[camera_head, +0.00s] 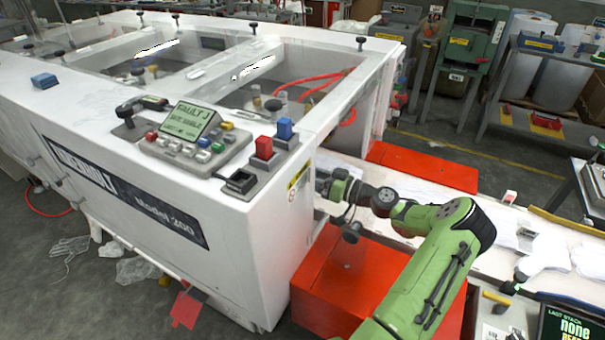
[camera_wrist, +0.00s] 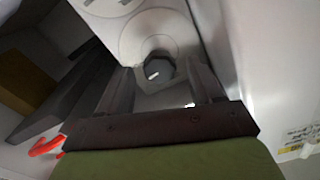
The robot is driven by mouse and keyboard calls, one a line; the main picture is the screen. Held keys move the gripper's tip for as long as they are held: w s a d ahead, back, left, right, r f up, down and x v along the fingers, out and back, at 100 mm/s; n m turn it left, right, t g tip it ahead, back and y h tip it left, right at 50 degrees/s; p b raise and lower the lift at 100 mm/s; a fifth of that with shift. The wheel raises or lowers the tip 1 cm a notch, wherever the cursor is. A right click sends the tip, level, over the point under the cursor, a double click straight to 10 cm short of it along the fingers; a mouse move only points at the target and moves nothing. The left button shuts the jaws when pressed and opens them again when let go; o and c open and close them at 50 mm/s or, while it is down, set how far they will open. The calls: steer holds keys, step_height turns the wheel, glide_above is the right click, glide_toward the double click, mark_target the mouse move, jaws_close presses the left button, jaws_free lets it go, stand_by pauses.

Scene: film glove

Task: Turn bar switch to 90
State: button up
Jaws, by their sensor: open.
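In the wrist view, a dark knob (camera_wrist: 158,69) with a short white mark sits on a pale round plate, which looks like the bar switch. My gripper (camera_wrist: 160,78) is open, with one finger on each side of the knob. I cannot tell whether either finger touches it. In the head view, my gripper (camera_head: 323,184) is at the right end wall of the white machine (camera_head: 235,262), and its fingertips are hard to make out. The knob is hidden in that view, and its angle cannot be read for certain.
Another round pale dial (camera_wrist: 103,5) is beyond the knob. A pale wall (camera_wrist: 282,70) stands close on the right of the wrist view. A red box (camera_head: 325,290) lies below my arm, and a control panel (camera_head: 185,150) with buttons is on the machine top.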

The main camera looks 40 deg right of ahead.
steer(key=x, duration=0.2)
steer(key=shift+w+a, duration=0.1)
steer(key=shift+w, duration=0.25)
steer(key=c, duration=1.1)
steer(key=shift+o, duration=0.2)
steer(key=shift+m, duration=0.8)
steer(key=o, duration=1.1)
steer(key=shift+c, duration=0.2)
steer(key=v, duration=1.5)
steer(key=shift+s+p, duration=0.3)
steer(key=shift+s, duration=0.1)
